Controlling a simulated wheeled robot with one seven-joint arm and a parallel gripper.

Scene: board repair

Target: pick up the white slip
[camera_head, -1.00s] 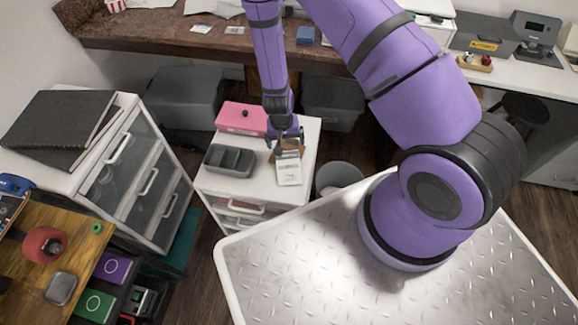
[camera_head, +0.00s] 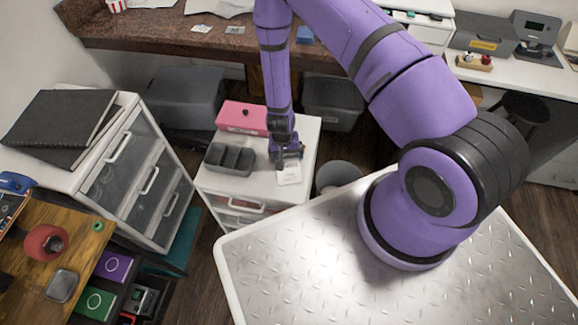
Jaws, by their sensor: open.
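The white slip (camera_head: 289,176) lies on the white drawer cabinet (camera_head: 240,188), near its right side, with faint print on it. My gripper (camera_head: 287,160) is over the far end of the slip and hides that part. The jaws are open. I cannot tell whether the fingertips touch the slip or the cabinet top.
A dark compartment tray (camera_head: 230,159) sits left of the slip, and a pink box (camera_head: 243,118) stands behind it. A grey bin (camera_head: 338,176) stands right of the cabinet. A metal tread-plate surface (camera_head: 300,255) fills the front.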

